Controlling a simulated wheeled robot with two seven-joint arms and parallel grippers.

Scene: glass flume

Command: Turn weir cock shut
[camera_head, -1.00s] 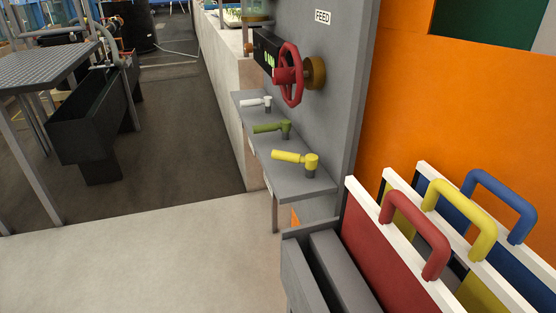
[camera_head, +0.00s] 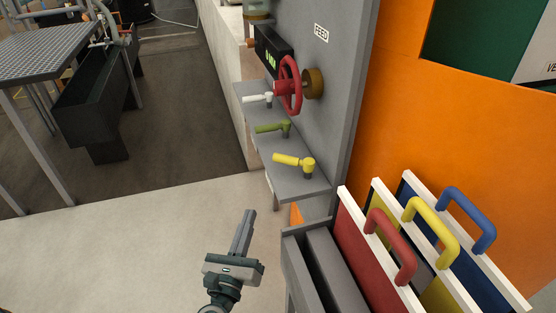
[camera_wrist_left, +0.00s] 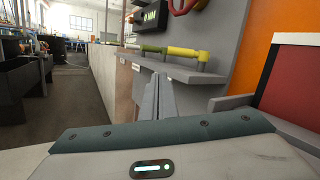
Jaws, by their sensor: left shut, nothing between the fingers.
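Three cocks with lever handles stand in a row on a grey shelf (camera_head: 290,180): white (camera_head: 258,98), green (camera_head: 273,127) and yellow (camera_head: 294,161). All three levers point left in the head view. I cannot read which one is the weir cock. In the left wrist view the yellow lever (camera_wrist_left: 188,53) and green lever (camera_wrist_left: 151,48) lie beyond my fingers, above small labels too small to read. My left gripper (camera_head: 248,213) is shut and empty, below and left of the yellow cock, apart from it. My right gripper is not in view.
A red handwheel (camera_head: 290,86) and a dark display (camera_head: 272,55) are on the grey panel above the shelf. Slotted boards with red (camera_head: 392,245), yellow (camera_head: 432,234) and blue (camera_head: 469,219) handles stand at right. The floor (camera_head: 120,240) at left is clear.

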